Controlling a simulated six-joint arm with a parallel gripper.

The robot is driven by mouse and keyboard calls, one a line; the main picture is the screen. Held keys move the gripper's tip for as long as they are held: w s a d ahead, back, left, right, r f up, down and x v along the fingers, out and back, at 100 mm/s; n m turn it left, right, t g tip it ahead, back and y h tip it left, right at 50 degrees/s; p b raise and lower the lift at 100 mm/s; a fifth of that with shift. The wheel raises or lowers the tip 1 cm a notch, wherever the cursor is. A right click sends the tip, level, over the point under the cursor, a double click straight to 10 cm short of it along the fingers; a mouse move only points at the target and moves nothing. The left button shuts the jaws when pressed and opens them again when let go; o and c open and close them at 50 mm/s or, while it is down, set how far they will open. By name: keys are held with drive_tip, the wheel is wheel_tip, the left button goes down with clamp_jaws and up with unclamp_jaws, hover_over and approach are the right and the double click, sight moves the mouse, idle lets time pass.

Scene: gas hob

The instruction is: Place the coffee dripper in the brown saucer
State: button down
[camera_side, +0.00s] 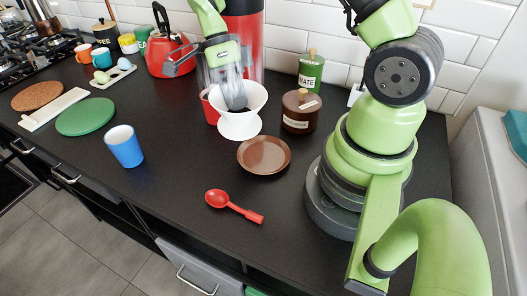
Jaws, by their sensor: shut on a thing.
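The white coffee dripper (240,124) is a wide cone on a flared base, upright on or just above the black counter near the middle of the side view. The brown saucer (264,154) lies flat on the counter to its right and a little nearer the camera; it looks empty. My gripper (234,98) reaches down from above into the dripper's bowl and is shut on the dripper. The fingertips are partly hidden inside the bowl. I cannot tell whether the dripper's base touches the counter.
A red cup (210,108) stands just behind the dripper's left side. A brown jar (300,112) stands behind the saucer. A red kettle (168,50) is at the back left. The counter's front middle is mostly clear.

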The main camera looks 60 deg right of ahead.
drive_tip(key=s+d+r+m+t+y, duration=0.1)
drive_tip(key=s+d+m+t+y, duration=0.35)
drive_tip(key=m, duration=0.75)
drive_tip(key=m+t+h, duration=0.2)
drive_tip(key=m+t, duration=0.1)
hover_over(276, 152)
drive_tip(key=shift+g, duration=0.25)
drive_tip(key=shift+f, duration=4.9)
drive_tip(key=shift+f, duration=0.15)
drive_tip(key=c, duration=1.2)
unclamp_jaws()
